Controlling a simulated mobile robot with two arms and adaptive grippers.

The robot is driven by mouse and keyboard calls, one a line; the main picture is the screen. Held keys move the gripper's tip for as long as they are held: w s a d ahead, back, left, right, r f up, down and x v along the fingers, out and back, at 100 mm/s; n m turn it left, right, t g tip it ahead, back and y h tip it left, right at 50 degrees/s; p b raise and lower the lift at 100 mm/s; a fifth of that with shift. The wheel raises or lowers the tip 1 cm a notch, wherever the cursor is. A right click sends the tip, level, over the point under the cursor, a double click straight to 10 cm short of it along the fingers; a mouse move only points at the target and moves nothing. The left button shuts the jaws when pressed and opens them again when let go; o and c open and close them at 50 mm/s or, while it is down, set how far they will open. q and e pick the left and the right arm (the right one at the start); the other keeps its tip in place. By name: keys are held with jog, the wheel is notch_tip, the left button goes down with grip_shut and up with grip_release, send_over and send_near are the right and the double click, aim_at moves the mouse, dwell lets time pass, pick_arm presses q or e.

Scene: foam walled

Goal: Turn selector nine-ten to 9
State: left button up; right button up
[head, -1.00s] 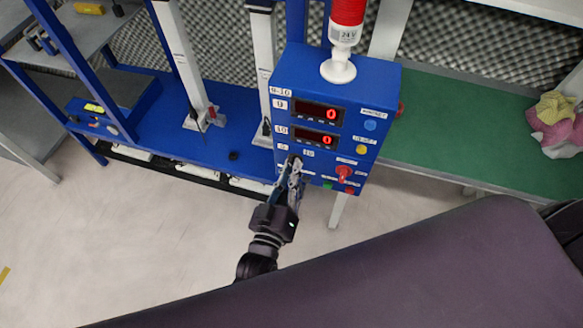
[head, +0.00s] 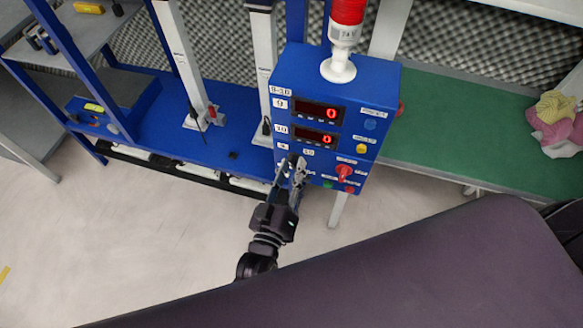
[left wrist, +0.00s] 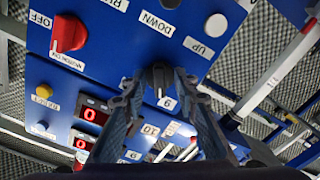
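The black selector knob (left wrist: 159,76) is on the blue control box (head: 335,88), with a 9 label (left wrist: 167,103) close to it and a 10 label (left wrist: 150,130) further off in the left wrist view. A pale mark on the knob lies on the side of the 9; its exact angle is hard to tell. My left gripper (head: 292,162) is at the box's lower left and hides the knob in the head view. In the left wrist view its fingers (left wrist: 158,82) are apart, one on each side of the knob, with gaps visible. My right gripper is not in view.
A red rotary switch (head: 344,173) sits right of my gripper, with a yellow button (head: 361,149) above it. Two displays (head: 317,112) read 0. A red and white lamp (head: 344,40) tops the box. A green bench (head: 460,130) stands to the right.

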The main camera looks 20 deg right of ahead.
pick_arm(q)
jog(key=shift+s, duration=0.1)
jog(key=shift+s+a, duration=0.25)
jog(key=shift+s, duration=0.05)
jog(key=v, duration=1.1)
